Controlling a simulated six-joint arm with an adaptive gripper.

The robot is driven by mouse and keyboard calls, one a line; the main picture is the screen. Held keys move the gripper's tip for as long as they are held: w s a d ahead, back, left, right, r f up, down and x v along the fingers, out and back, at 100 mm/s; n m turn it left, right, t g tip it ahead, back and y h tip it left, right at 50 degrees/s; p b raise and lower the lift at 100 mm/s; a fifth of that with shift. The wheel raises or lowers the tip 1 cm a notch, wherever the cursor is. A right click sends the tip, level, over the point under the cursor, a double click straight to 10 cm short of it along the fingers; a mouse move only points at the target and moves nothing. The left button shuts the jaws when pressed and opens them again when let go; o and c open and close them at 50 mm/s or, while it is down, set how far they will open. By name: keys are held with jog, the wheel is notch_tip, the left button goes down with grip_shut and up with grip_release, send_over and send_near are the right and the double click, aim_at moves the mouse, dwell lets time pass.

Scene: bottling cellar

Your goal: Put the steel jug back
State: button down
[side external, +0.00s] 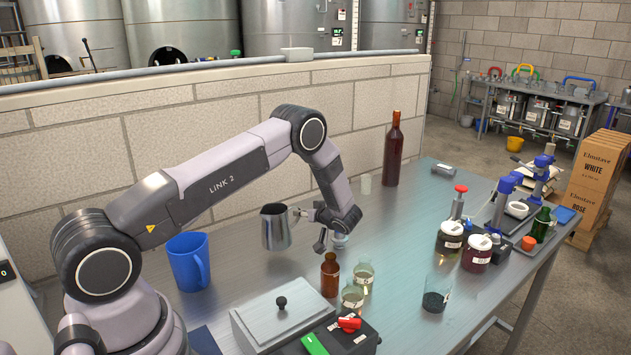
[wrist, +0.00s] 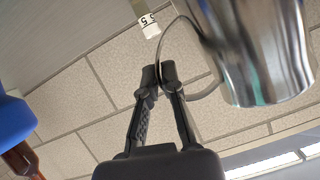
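The steel jug (side external: 276,228) is a shiny metal pitcher, about upright, left of my gripper in the side view. In the wrist view the jug (wrist: 258,50) fills the upper right, with its thin curved handle (wrist: 203,94) on the left. My gripper (side external: 300,213) is at the handle side. In the wrist view both fingertips of my gripper (wrist: 158,76) are nearly together, closed on the handle. The jug seems to hang above the table, but the gap under its base is hard to judge.
A blue jug (side external: 188,262) stands left of the steel jug. A brown bottle (side external: 330,275), small jars (side external: 363,277) and a lidded steel box (side external: 282,318) stand in front. A tall wine bottle (side external: 393,150) stands behind, near the block wall (side external: 230,140). The table's middle (side external: 400,230) is clear.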

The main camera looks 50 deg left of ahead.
jog(key=shift+w+a+f, duration=0.1)
jog(key=shift+w+f, duration=0.1)
jog(key=shift+f, duration=0.8)
jog(key=shift+w+a+f, duration=0.1)
jog(key=shift+w+f, duration=0.05)
jog(key=shift+f, duration=0.85)
jog(key=shift+f, duration=0.1)
jog(key=c, duration=1.2)
grip_release()
jog(key=shift+c, duration=0.2)
